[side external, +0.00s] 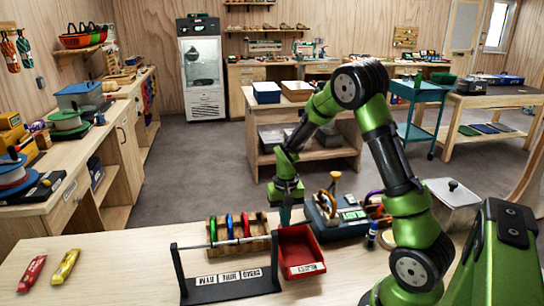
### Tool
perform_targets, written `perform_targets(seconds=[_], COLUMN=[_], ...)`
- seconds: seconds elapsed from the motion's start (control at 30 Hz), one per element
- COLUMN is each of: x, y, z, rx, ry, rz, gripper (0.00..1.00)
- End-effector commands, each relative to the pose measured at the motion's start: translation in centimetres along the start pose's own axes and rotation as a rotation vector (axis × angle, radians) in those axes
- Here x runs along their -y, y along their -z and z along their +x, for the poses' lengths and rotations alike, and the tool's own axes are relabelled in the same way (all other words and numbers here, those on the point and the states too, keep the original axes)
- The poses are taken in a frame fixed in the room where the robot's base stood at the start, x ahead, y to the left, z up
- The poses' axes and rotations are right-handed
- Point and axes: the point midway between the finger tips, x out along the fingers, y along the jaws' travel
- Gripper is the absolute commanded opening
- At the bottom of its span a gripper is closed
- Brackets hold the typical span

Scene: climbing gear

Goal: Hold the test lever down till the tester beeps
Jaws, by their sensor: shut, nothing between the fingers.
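The tester (350,227) is a blue-grey box with a green display, on the bench right of centre. An upright tan-topped part (335,185) rises at its back; I cannot tell whether this is the test lever. My gripper (285,221) points down just left of the tester, over the back edge of a red bin (300,252). It is shut and empty. It looks apart from the tester, but the exact gap is hard to judge. The tester's right side is partly crowded by other gear and my arm.
A wooden rack (262,228) of coloured gear stands left of the bin, behind a black stand with a bar (225,243). A lidded grey container (452,200) stands right.

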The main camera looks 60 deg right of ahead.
Motion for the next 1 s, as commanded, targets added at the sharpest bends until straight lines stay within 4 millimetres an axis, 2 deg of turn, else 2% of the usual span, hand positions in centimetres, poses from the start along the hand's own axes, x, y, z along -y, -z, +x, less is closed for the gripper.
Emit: perform_targets(seconds=[0.47, 1.0], x=[0.0, 0.1], y=[-0.1, 0.0], z=[-0.1, -5.4], rx=[0.003, -0.001], ry=[0.0, 0.001], rz=[0.0, -0.001], gripper=[0.0, 0.0])
